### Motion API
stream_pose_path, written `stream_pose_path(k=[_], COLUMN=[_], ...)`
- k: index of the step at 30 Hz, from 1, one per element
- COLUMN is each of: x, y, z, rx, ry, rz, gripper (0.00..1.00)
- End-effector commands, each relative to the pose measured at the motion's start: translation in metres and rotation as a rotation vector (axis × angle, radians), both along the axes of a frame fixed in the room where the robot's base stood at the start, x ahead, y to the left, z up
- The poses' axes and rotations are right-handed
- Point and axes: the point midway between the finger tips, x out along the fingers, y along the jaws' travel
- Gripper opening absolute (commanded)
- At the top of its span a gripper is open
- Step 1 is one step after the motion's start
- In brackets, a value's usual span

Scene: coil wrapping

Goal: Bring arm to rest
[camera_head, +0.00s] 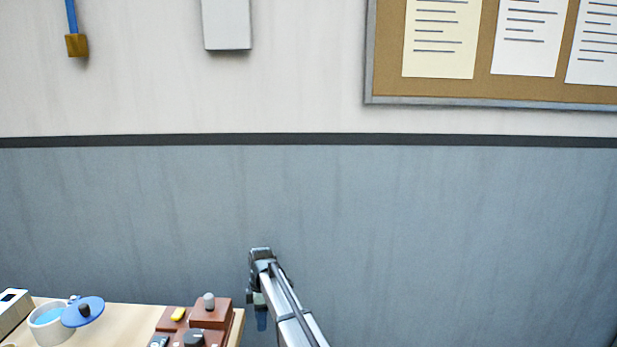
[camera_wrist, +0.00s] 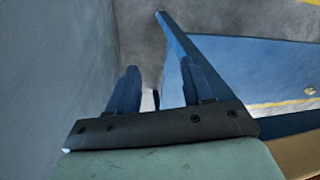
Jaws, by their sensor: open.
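My arm reaches up from the bottom edge in the head view. My gripper (camera_head: 262,319) hangs down from its end, just right of the wooden table's (camera_head: 125,318) right edge and clear of the things on it. In the wrist view the two blue fingers of my gripper (camera_wrist: 146,42) stand apart, with nothing seen between them. The gripper is open and empty. In the head view the fingers are small and partly hidden by the arm.
A reddish-brown device (camera_head: 211,313) with knobs stands near the table's right edge. Left of it are a white pot (camera_head: 46,328), a blue lid (camera_head: 83,312) and a pale box (camera_head: 9,310). A blue-grey wall (camera_head: 450,230) lies behind. Right of my arm is clear.

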Motion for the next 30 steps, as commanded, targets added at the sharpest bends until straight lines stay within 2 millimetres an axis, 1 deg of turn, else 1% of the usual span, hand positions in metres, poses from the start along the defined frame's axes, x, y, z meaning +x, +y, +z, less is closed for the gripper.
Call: stream_pose_path(k=[1,2,3,8,9,14,15,20,23,24,26,30], x=[-0.011,-0.014,-0.021,-0.051,-0.059,-0.098,-0.109,-0.154,-0.183,-0.196,-0.215,-0.261], y=[-0.021,-0.03,-0.042,-0.085,-0.095,-0.133,-0.142,-0.176,-0.197,-0.205,-0.216,-0.241], z=[-0.022,-0.033,-0.048,-0.104,-0.118,-0.167,-0.178,-0.22,-0.243,-0.252,-0.264,-0.289], rx=[-0.013,-0.02,-0.031,-0.081,-0.095,-0.15,-0.165,-0.225,-0.265,-0.281,-0.305,-0.363], ry=[0.018,0.024,0.035,0.074,0.085,0.121,0.131,0.166,0.186,0.195,0.207,0.234], rz=[-0.059,-0.094,-0.138,-0.31,-0.352,-0.514,-0.553,-0.711,-0.809,-0.847,-0.905,-1.039], gripper=[0.5,0.5,0.5,0.5,0.5,0.5,0.5,0.5,0.5,0.5,0.5,0.5])
